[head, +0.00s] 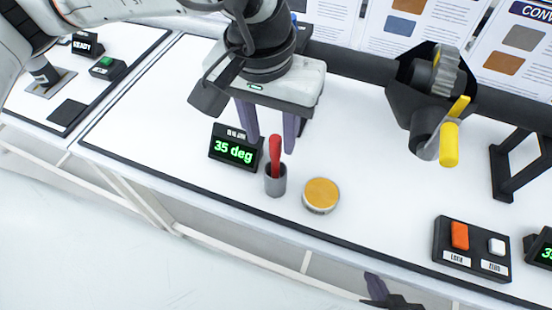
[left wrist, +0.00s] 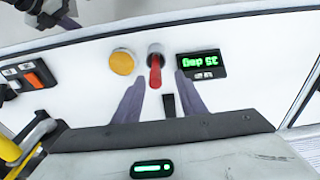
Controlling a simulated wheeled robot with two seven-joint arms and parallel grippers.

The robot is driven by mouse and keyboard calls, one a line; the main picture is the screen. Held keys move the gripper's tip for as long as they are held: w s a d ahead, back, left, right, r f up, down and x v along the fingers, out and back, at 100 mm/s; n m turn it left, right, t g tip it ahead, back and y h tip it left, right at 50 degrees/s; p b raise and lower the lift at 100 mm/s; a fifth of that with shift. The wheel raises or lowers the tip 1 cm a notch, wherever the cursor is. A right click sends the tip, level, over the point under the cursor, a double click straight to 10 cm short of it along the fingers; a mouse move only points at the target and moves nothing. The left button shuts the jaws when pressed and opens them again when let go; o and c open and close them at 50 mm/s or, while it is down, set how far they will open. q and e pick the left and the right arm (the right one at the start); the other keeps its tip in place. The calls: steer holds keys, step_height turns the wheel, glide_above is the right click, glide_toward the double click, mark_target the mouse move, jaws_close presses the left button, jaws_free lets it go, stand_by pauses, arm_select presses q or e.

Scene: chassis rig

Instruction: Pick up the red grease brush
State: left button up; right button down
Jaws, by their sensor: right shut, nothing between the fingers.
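The red grease brush (head: 275,152) stands upright, handle up, in a small grey cup (head: 276,184) on the white table. In the left wrist view the brush (left wrist: 155,72) and cup (left wrist: 155,48) show just beyond the fingertips. My left gripper (head: 272,142) is open and points down above the cup. Its fingers lie to either side of the brush handle in the picture; I see no grip on it. The brush's lower end is hidden in the cup. My right gripper (head: 388,296) is shut and empty, low at the bottom edge of the head view.
A display reading 35 deg (head: 236,147) stands close left of the cup. A round tin with a yellow-orange top (head: 321,195) stands close right. A button box (head: 472,248) is further right. A dark fixture with a yellow-ended part (head: 449,145) stands behind right.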

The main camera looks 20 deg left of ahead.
mark_target(275, 153)
arm_select(q)
steer(key=f, duration=0.5)
steer(key=shift+d, duration=0.35)
jaws_close()
